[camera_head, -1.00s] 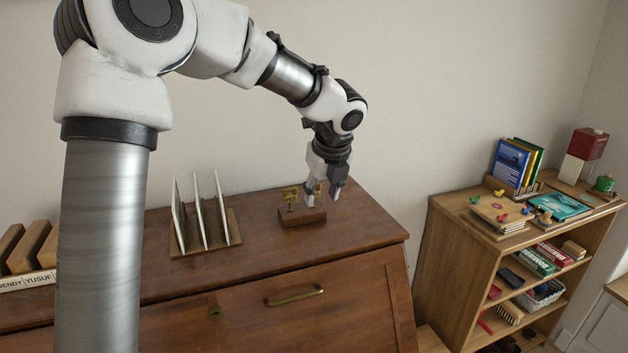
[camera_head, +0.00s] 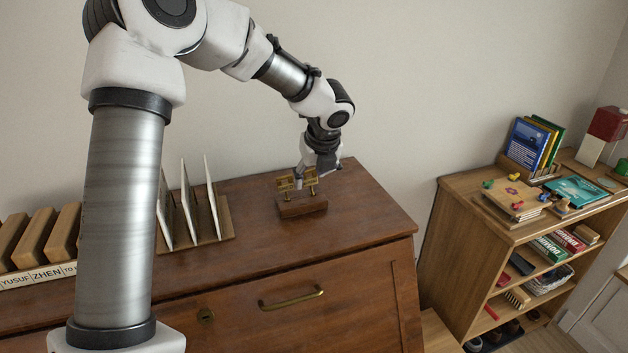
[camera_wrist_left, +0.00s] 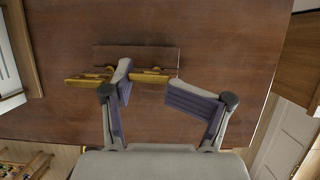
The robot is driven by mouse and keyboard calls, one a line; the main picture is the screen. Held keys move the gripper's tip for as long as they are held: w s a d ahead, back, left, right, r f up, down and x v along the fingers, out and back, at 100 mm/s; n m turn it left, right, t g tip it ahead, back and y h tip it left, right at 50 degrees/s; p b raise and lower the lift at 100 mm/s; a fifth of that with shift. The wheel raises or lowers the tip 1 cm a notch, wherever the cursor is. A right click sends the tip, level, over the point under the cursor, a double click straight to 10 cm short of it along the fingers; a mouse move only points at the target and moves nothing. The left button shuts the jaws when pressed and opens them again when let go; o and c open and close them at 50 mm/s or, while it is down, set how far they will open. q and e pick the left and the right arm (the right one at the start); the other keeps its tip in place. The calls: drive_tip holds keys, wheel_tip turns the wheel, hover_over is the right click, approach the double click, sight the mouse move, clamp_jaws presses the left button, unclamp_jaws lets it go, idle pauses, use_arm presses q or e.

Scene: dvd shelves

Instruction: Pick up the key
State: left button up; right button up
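Two brass keys stand upright side by side in a small wooden block (camera_head: 302,207) on top of the brown cabinet. The left key (camera_head: 285,185) and the right key (camera_head: 311,179) also show in the left wrist view, as the left key (camera_wrist_left: 88,79) and the right key (camera_wrist_left: 150,77). My left gripper (camera_head: 316,172) is open and empty at the right key, seen behind it in the head view. In the wrist view, one finger of the gripper (camera_wrist_left: 147,85) is between the keys and the other is right of the right key. My right gripper is not in view.
A rack (camera_head: 228,219) with several upright white panels stands left of the block. Wooden name blocks (camera_head: 35,238) are at the far left. The cabinet top (camera_head: 355,218) is clear right of the block. A bookshelf (camera_head: 450,208) stands to the right.

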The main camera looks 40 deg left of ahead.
use_arm(q)
drive_tip(key=shift+s+r, duration=0.1)
drive_tip(key=c, duration=0.3)
drive_tip(key=shift+r, duration=0.2)
